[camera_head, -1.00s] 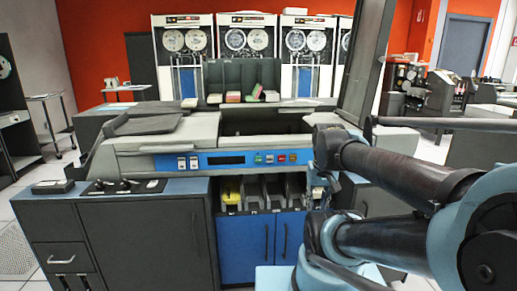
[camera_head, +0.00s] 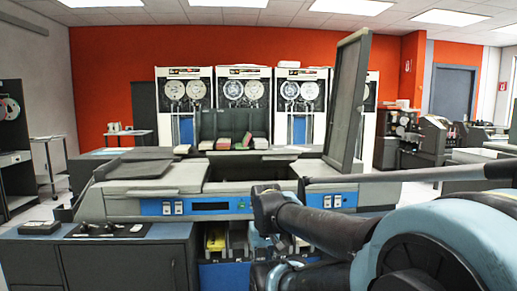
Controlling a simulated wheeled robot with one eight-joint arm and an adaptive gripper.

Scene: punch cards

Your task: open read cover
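The card machine (camera_head: 150,184) stands ahead with a blue control strip along its front. On its right side a large dark flat cover (camera_head: 348,100) stands raised, nearly upright and leaning slightly right. On its left side a low dark cover (camera_head: 140,168) lies nearly flat. I cannot tell by a label which one is the read cover. The middle of the top between them is recessed. My dark arm links (camera_head: 330,226) reach in from the right, in front of the machine's right half. I cannot make out my gripper or its fingertips.
Stacks of coloured cards (camera_head: 224,143) lie at the back of the machine. A dark cabinet (camera_head: 130,265) with a switch box (camera_head: 40,227) on top stands at the front left. My arm hides the lower right front. Tape drives (camera_head: 185,100) stand behind.

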